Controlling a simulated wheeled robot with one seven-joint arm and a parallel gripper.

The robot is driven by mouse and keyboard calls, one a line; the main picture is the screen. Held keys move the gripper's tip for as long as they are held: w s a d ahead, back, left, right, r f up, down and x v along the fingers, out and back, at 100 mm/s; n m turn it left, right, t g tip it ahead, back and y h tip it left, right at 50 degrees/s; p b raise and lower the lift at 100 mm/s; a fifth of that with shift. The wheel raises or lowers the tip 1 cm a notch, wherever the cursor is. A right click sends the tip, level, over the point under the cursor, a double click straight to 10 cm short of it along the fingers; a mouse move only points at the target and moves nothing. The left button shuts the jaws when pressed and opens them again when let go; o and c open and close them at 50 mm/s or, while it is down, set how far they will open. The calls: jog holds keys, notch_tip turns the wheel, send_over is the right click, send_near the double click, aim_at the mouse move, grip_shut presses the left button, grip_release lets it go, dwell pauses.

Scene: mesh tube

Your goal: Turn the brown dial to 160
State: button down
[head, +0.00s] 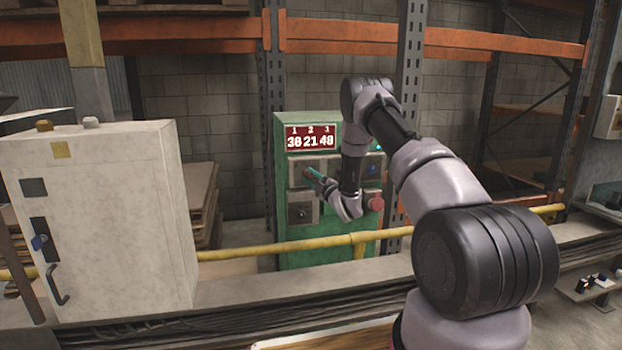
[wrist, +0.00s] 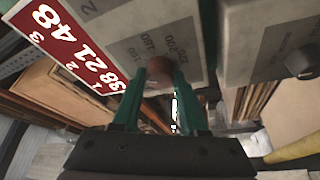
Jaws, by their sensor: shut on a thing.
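The brown dial (wrist: 159,69) sits on a pale plate (wrist: 150,35) with printed numbers, too blurred to read fully. The green fingers of my gripper (wrist: 160,82) are on either side of the dial in the wrist view and shut on it. In the head view my gripper (head: 315,176) reaches the upper left plate of the green control box (head: 281,240), and the dial is hidden there. The red display (head: 311,137) shows numbers under 1, 2 and 3; in the wrist view the display (wrist: 75,45) reads 38, 21 and 48.
A dark knob (head: 301,213) is on the plate below, and a blue knob (head: 372,169) is to the right. A red button (head: 376,202) is at the lower right. A yellow rail (head: 300,245) crosses the box front. A pale cabinet (head: 110,210) stands left.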

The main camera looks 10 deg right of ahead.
jog(key=shift+f+m+t+h, duration=0.1)
jog(key=shift+m+t+h, duration=0.35)
jog(key=shift+m, duration=0.95)
jog(key=shift+f+m+t+h, duration=0.1)
jog(key=shift+m+t+h, duration=0.35)
jog(key=shift+m, duration=0.95)
jog(key=shift+c, duration=2.2)
grip_release()
jog(key=v, duration=1.1)
jog(key=shift+f, duration=0.15)
